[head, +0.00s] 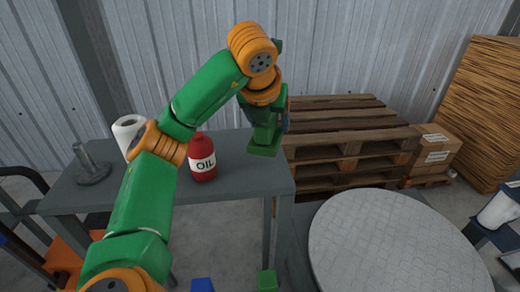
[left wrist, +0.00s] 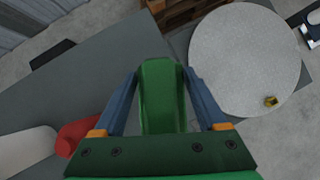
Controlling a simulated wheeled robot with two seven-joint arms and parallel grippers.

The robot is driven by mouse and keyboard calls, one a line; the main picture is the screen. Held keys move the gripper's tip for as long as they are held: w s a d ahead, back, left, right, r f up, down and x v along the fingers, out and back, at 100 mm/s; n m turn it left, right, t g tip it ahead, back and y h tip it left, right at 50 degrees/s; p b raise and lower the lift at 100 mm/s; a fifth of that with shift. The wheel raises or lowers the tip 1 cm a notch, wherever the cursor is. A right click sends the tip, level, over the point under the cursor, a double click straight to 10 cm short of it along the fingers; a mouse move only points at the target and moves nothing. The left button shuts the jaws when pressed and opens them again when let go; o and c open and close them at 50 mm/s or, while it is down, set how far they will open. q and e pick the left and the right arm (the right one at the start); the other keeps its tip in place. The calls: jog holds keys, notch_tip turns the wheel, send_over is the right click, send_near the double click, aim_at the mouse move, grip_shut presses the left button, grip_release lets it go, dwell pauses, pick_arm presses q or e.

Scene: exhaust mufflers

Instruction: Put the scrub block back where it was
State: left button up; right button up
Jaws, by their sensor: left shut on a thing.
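The scrub block looks like a green block (head: 264,151) at the right end of the grey table (head: 238,178) in the head view. In the left wrist view the green block (left wrist: 161,100) lies lengthwise between the two blue fingers of my left gripper (left wrist: 161,76). The gripper is shut on it. In the head view my left gripper (head: 270,130) points down, partly hidden by its own wrist. I cannot tell whether the block touches the tabletop. My right gripper is not in view.
A red oil bottle (head: 203,160), a white paper roll (head: 127,132) and a grey metal stand (head: 91,168) are on the table. Wooden pallets (head: 345,138) stand behind right. A round grey plate (head: 395,245) stands at the front right. The tabletop's front right is clear.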

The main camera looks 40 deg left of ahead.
aim_at(252, 139)
pick_arm(q)
jog(key=a+f, duration=0.1)
jog(key=f, duration=0.1)
jog(key=w+a+f+p, duration=0.1)
jog(key=a+f, duration=0.1)
jog(key=f, duration=0.3)
jog(key=shift+s+a+f, duration=0.1)
jog(key=shift+a+f, duration=0.1)
jog(key=shift+f, duration=0.05)
jog(key=o, duration=1.1)
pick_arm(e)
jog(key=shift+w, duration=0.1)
pick_arm(q)
jog(key=v, duration=0.7)
jog(key=shift+d, duration=0.15)
jog(key=p+v, duration=0.1)
jog(key=v, duration=0.1)
jog(key=p+v, duration=0.1)
jog(key=v, duration=0.1)
jog(key=shift+w+r+p, duration=0.25)
jog(key=shift+p, duration=0.1)
jog(key=shift+s+d+r+p, duration=0.1)
jog(key=shift+s+r+p, duration=0.25)
jog(key=shift+s, duration=0.1)
jog(key=shift+f, duration=0.15)
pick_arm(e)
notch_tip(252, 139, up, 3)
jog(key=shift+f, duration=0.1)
